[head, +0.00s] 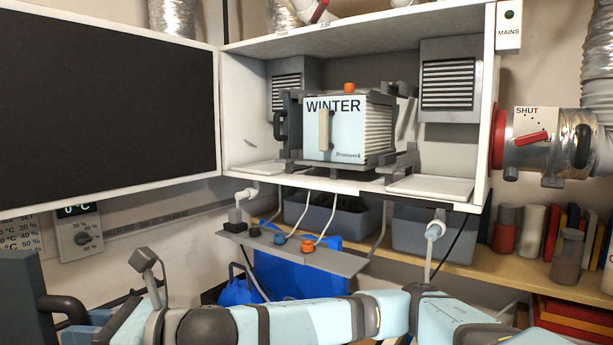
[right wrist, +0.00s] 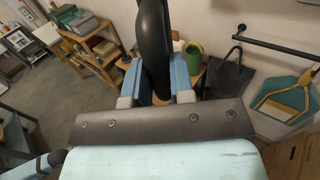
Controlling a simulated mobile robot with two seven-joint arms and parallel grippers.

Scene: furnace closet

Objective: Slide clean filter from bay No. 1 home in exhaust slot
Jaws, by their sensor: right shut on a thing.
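My right gripper (head: 92,316) is at the lower left of the head view, with its arm reaching across from the right. It is shut on a black curved handle (head: 64,308), joined to a dark blue-grey block (head: 20,300) cut off by the left edge. The handle (right wrist: 153,45) rises between the blue fingers in the right wrist view. I cannot tell if this block is the clean filter. The open cabinet holds a pale block marked WINTER (head: 345,140) between two grey louvred housings, left (head: 286,92) and right (head: 449,82). No exhaust label is readable. My left gripper is not visible.
A black-faced door (head: 110,90) stands open left of the cabinet. A grey bracket shelf (head: 335,262) with knobs and hoses hangs below. A duct valve marked SHUT (head: 530,138) sticks out right. Grey bins (head: 335,217) and bottles stand on a wooden shelf (head: 510,262).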

